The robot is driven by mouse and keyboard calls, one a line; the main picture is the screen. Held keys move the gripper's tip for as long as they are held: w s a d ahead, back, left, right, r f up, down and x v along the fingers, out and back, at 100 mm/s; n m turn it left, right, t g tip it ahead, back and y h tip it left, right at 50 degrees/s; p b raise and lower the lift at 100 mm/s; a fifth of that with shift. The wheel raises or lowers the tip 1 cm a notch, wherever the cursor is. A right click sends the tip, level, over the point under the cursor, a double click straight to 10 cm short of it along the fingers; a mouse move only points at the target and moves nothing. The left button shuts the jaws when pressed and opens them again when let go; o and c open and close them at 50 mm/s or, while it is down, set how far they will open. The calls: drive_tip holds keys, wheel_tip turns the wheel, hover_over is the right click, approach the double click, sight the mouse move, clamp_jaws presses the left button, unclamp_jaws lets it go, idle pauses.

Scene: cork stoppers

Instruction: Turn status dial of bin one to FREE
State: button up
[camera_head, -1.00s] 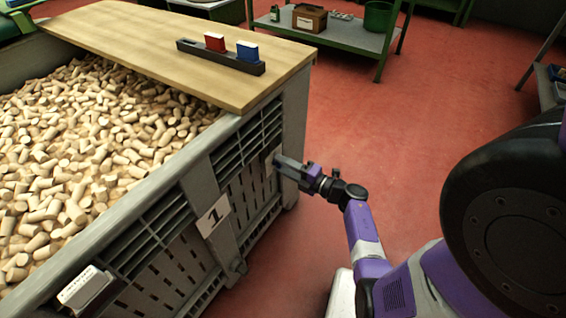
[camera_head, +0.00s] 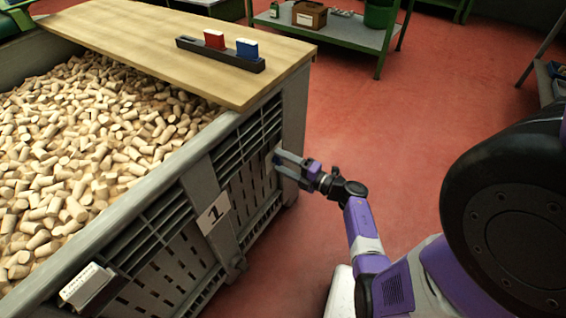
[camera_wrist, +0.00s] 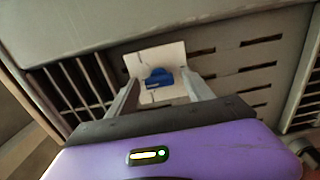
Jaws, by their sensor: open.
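Bin one is the grey slatted crate full of corks, with a white "1" label (camera_head: 214,213) on its side. The status dial (camera_wrist: 158,76) is a blue knob on a white plate (camera_wrist: 142,62) in the wrist view. In the head view a bit of blue shows between the fingertips at the crate's side. My gripper (camera_wrist: 158,88) is open, its fingers on either side of the knob; I cannot tell whether they touch it. The lettering on the plate is too small to read. The purple gripper body fills the lower wrist view.
A wooden board (camera_head: 180,40) lies over part of the crate and bears a dark rack (camera_head: 222,56) with a red and a blue block. A white card holder (camera_head: 86,286) hangs on the crate's near side. The red floor right of the crate is clear.

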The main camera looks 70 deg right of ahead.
drive_tip(key=v, duration=0.7)
drive_tip(key=shift+s+p, duration=0.4)
drive_tip(key=shift+p, duration=0.05)
